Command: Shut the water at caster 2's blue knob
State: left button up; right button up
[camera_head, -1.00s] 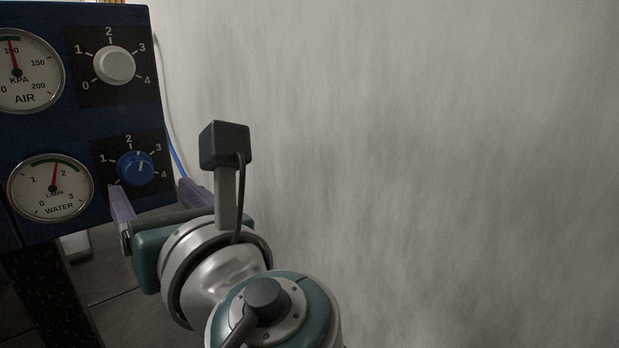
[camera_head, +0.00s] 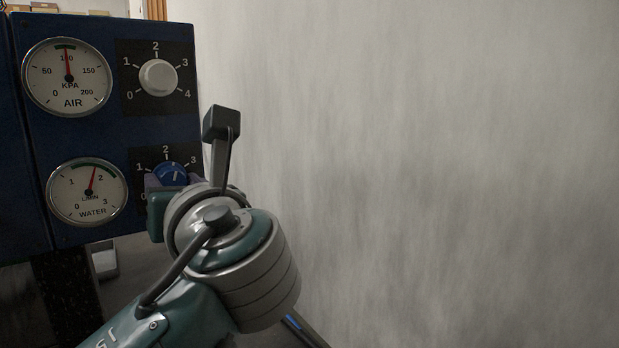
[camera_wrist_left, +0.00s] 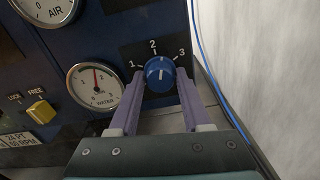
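The blue knob (camera_head: 171,174) sits at the lower right of a dark blue panel, on a black dial plate, partly hidden by my left gripper in the head view. In the left wrist view the blue knob (camera_wrist_left: 159,74) has its white mark pointing up, a little right of the 2. My left gripper (camera_wrist_left: 160,76) is open, with one purple finger on each side of the knob. A narrow gap seems to show beside the knob; contact is unclear. The water gauge (camera_head: 87,192) needle stands a little below 2. My right gripper is not in view.
Above are a white knob (camera_head: 158,77) and an air gauge (camera_head: 67,77) near 100. A yellow lock/free switch (camera_wrist_left: 41,111) is left of the water gauge. A blue hose (camera_wrist_left: 206,62) hangs at the panel's right, before a bare grey wall (camera_head: 420,150).

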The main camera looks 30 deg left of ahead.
pick_arm(q)
grip_shut()
dwell(0.4)
